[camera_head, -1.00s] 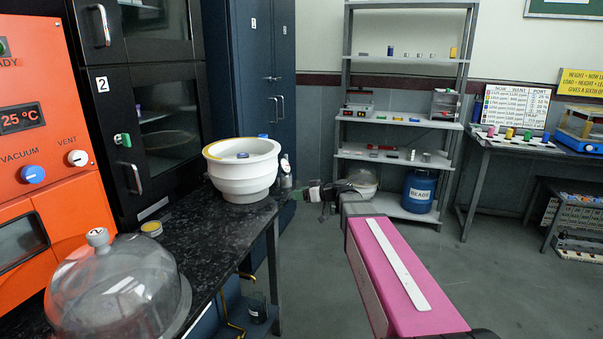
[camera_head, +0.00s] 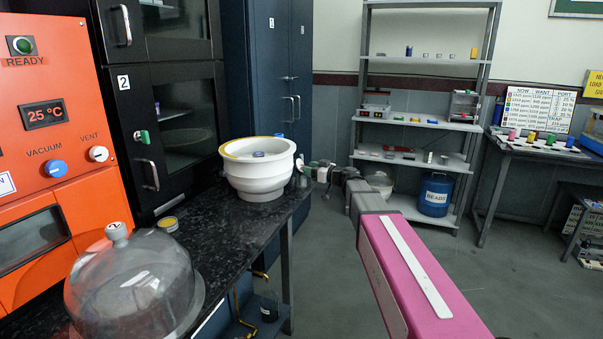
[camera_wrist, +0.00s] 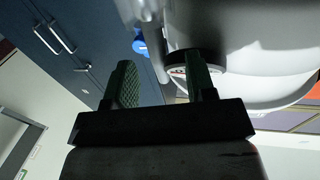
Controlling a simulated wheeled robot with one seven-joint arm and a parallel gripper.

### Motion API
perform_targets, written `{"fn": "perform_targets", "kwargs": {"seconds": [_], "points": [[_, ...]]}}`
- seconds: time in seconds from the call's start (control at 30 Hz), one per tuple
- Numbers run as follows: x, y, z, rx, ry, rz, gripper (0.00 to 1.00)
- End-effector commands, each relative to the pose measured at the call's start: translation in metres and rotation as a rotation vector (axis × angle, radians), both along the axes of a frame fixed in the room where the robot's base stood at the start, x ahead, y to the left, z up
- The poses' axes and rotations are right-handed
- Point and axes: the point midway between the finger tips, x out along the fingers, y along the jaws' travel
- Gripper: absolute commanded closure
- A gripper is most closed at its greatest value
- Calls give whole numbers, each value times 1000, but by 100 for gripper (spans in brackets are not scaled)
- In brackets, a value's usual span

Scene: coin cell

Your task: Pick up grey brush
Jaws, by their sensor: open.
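I cannot make out a grey brush for certain in either view. My gripper (camera_head: 313,167) is at the far end of my pink arm, just right of the white bowl-shaped vessel (camera_head: 262,190) on the black bench. In the wrist view my gripper (camera_wrist: 163,85) shows two dark green fingers, spread apart with nothing clearly held between them. A round, dark-rimmed pale piece (camera_wrist: 178,70) sits behind the right finger, partly hidden by it. A slim grey upright part (camera_wrist: 155,45) shows beyond the gap; I cannot tell what it is.
The black bench (camera_head: 225,235) carries a clear dome (camera_head: 135,290) and a small yellow-topped jar (camera_head: 168,224). The orange oven (camera_head: 60,130) and dark cabinets (camera_head: 265,60) stand behind. A shelf rack (camera_head: 415,115) with a blue drum (camera_head: 435,195) is at the back. Floor at right is open.

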Motion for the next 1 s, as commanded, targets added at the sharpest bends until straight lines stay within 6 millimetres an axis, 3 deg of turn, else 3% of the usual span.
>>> {"fn": "perform_targets", "kwargs": {"seconds": [0.3,0.53,0.57,0.7,1.0], "points": [[26,34,-2,0,0,2,50],[26,36,-2,0,0,1,50],[26,36,-2,0,0,1,53],[26,36,-2,0,0,1,98],[26,36,-2,0,0,1,100]]}}
